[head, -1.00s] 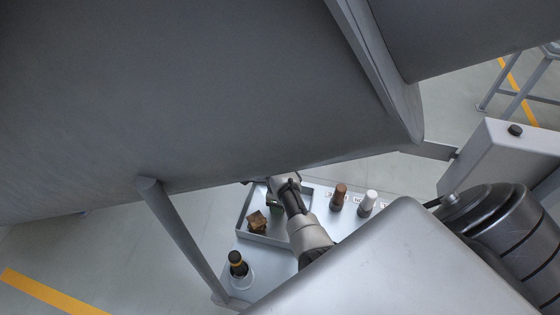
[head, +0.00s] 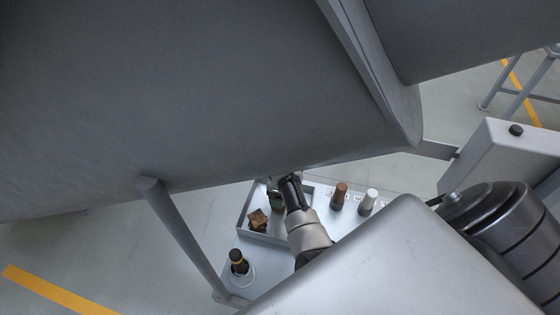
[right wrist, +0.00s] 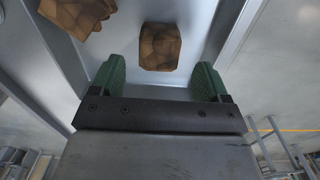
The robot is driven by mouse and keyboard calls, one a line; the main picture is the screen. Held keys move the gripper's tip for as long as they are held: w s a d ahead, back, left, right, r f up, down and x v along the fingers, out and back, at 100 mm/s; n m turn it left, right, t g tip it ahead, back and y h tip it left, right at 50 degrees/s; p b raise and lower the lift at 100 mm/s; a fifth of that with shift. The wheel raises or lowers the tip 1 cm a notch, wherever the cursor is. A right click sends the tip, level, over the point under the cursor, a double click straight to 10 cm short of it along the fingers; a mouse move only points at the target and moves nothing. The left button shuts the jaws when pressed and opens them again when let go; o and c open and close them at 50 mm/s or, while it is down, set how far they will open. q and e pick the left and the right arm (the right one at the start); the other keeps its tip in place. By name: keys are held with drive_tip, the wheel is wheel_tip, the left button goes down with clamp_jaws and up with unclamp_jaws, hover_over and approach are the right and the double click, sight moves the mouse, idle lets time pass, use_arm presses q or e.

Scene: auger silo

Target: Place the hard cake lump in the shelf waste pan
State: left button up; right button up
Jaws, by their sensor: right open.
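A brown, faceted lump (head: 258,219) lies in the shallow grey pan (head: 240,226) on the shelf. The right wrist view shows two such lumps: one (right wrist: 160,46) ahead of the gap between my fingers, and another (right wrist: 78,14) at the upper left, cut off by the frame edge. I cannot tell which is the hard cake lump. My right gripper (right wrist: 160,80) is open, its green fingers apart with clear space on both sides of the nearer lump. In the head view my right gripper (head: 276,194) is over the pan, partly hidden by its wrist. My left gripper is not in view.
A big grey silo body (head: 200,100) hangs over the shelf's back. A slanted leg (head: 180,235) stands left of the pan. A dark bottle-like item (head: 238,262) stands in front. A brown cylinder (head: 339,196) and a white cylinder (head: 369,202) stand at right.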

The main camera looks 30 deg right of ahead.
wheel_tip(320, 180, up, 7)
idle(0.3)
idle(0.5)
